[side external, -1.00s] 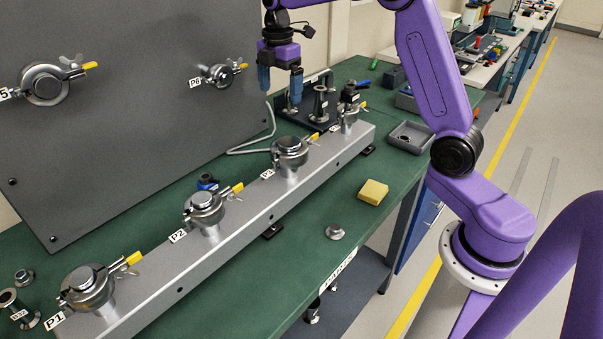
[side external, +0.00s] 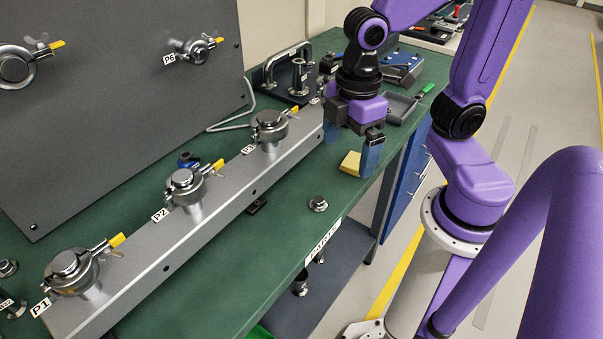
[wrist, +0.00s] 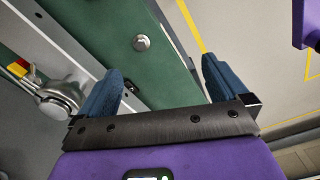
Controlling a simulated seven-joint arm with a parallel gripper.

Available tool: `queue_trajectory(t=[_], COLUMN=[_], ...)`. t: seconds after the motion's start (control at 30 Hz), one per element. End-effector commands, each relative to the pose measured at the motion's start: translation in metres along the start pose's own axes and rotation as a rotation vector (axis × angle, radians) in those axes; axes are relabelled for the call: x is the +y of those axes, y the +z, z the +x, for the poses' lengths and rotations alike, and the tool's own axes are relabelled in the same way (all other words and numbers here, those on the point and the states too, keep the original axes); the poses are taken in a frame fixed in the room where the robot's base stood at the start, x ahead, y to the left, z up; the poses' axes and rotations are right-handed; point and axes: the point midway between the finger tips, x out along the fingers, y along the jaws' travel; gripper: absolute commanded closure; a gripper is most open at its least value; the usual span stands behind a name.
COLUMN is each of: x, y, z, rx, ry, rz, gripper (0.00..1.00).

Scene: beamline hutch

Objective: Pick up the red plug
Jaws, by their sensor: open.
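I cannot make out a red plug clearly in either view. A small red patch (wrist: 22,64) shows beside a yellow clamp handle at the left of the wrist view; I cannot tell what it is. My gripper (side external: 352,142) is open over the right edge of the green bench, near the yellow block (side external: 350,163). Its two blue fingers are apart and empty in the wrist view (wrist: 162,68), with green bench and grey floor beyond them.
A grey rail (side external: 150,262) with clamped ports P1, P2 and P3 runs along the green bench (side external: 262,250). A small metal fitting (side external: 318,204) lies near the front edge. A grey panel (side external: 110,90) stands behind. A grey tray (side external: 400,108) is at the back right.

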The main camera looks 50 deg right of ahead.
Motion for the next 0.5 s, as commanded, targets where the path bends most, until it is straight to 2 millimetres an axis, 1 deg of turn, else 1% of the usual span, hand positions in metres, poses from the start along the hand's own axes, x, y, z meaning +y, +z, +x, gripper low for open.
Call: queue_trajectory(t=[0.03, 0.1, 0.23, 0.27, 0.3, 0.37, 0.4, 0.5], x=[-0.013, -0.025, -0.039, -0.041, -0.043, -0.044, -0.045, -0.045], y=[0.011, 0.023, 0.039, 0.041, 0.043, 0.045, 0.045, 0.045], z=[0.004, 0.008, 0.015, 0.016, 0.017, 0.017, 0.018, 0.018], rx=[0.002, 0.003, 0.004, 0.004, 0.005, 0.005, 0.005, 0.005], ry=[-0.001, -0.002, -0.004, -0.004, -0.004, -0.004, -0.004, -0.004], rz=[0.01, 0.031, 0.06, 0.064, 0.069, 0.073, 0.075, 0.076], gripper=[0.0, 0.0, 0.0, 0.03, 0.16, 0.36, 0.43, 0.43])
